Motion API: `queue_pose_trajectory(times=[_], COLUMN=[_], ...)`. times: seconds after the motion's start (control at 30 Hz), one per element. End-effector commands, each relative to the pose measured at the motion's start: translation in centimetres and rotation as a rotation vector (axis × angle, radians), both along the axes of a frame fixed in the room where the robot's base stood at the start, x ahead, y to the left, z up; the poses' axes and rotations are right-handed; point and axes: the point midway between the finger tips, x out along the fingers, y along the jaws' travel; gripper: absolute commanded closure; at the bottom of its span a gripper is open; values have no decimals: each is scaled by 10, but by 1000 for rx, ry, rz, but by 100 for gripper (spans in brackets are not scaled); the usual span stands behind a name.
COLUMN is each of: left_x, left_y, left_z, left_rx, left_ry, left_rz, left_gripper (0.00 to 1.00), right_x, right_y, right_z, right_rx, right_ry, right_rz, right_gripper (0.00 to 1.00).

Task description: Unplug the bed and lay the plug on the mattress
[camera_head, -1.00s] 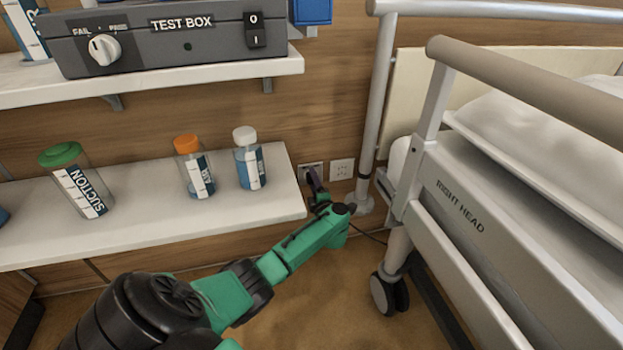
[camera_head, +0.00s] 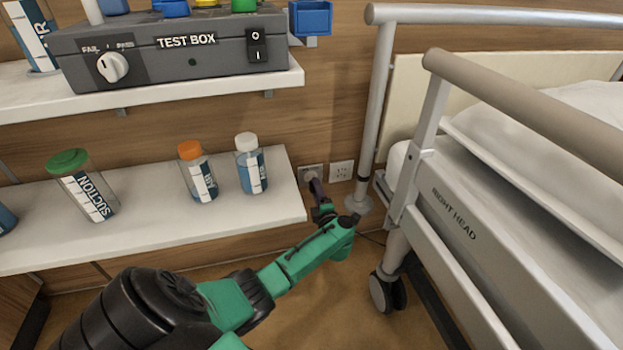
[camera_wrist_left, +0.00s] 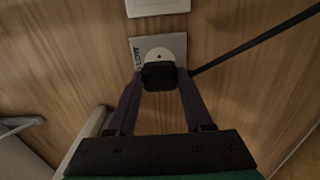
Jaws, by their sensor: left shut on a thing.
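My left gripper (camera_head: 317,187) reaches to the wall socket (camera_head: 306,171) beside the bed. In the left wrist view its two fingers (camera_wrist_left: 160,88) are closed on the sides of a black plug (camera_wrist_left: 159,76). The plug is in front of the socket plate (camera_wrist_left: 177,42), whose round white face shows above it; I cannot tell how far the plug is seated. A black cable (camera_wrist_left: 250,41) leads off to the upper right. The bed's white mattress (camera_head: 585,125) lies behind the side rail at the right. My right gripper is not in view.
A second socket (camera_head: 342,171) is beside the first. A lower shelf (camera_head: 140,232) with several bottles ends just left of my gripper. The test box (camera_head: 185,50) stands on the upper shelf. The bed's rail (camera_head: 530,95), post (camera_head: 374,110) and caster (camera_head: 385,292) are close on the right.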

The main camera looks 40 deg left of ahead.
Motion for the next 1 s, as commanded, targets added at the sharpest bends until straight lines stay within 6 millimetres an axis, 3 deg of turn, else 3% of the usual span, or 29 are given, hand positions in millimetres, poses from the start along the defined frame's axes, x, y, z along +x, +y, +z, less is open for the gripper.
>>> queue_pose_trajectory(times=[0.6, 1.0], left_x=[-14, -15], left_y=[-20, -21], left_z=[1, 0], left_rx=[0, 1], left_ry=[0, -1], left_rz=[0, 0], left_gripper=[100, 100], right_x=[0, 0], right_y=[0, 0], right_z=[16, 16], right_rx=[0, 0], right_ry=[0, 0], right_rz=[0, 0], right_gripper=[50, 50])
